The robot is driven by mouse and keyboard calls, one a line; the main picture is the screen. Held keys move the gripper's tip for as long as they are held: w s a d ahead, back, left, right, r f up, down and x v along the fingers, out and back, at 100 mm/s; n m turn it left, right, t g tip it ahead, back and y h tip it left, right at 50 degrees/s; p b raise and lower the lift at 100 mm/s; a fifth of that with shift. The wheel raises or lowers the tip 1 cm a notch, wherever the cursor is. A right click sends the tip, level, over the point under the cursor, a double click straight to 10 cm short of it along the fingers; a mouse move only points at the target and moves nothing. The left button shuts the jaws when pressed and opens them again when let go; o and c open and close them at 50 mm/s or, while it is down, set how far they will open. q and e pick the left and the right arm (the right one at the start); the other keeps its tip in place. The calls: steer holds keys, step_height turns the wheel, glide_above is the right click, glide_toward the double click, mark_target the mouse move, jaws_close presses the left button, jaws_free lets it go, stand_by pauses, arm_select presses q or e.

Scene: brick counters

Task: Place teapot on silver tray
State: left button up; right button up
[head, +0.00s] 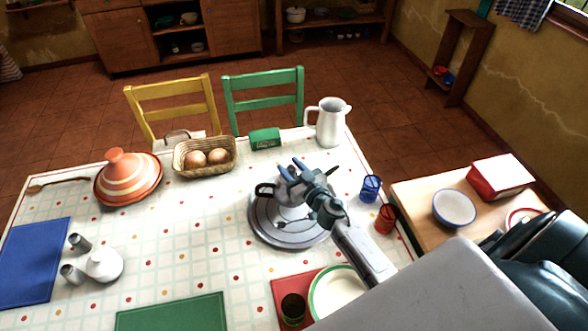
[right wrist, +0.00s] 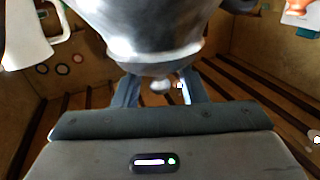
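A silver teapot (head: 285,190) with a dark handle on its left is at the round silver tray (head: 262,226), partly hidden by my right gripper (head: 291,167). I cannot tell whether its base touches the tray. In the right wrist view, the shiny teapot (right wrist: 150,35) fills the top middle, with its knob between the two fingers of my right gripper (right wrist: 160,88). The fingers are apart, with a gap on each side of the knob. Their ends are hidden by the teapot, so a grip cannot be seen. My left gripper is out of view.
A white jug (head: 328,122) stands behind the tray. Blue (head: 371,188) and red (head: 385,218) cups stand to its right. A plate (head: 338,296) and dark glass (head: 293,309) are in front. A bread basket (head: 205,157), striped tagine (head: 128,179) and white pot (head: 104,265) are left.

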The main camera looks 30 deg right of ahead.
steer(key=s+d+b, duration=0.1)
steer(key=s+b, duration=0.3)
steer(key=s, duration=0.8)
steer(key=shift+d, duration=0.1)
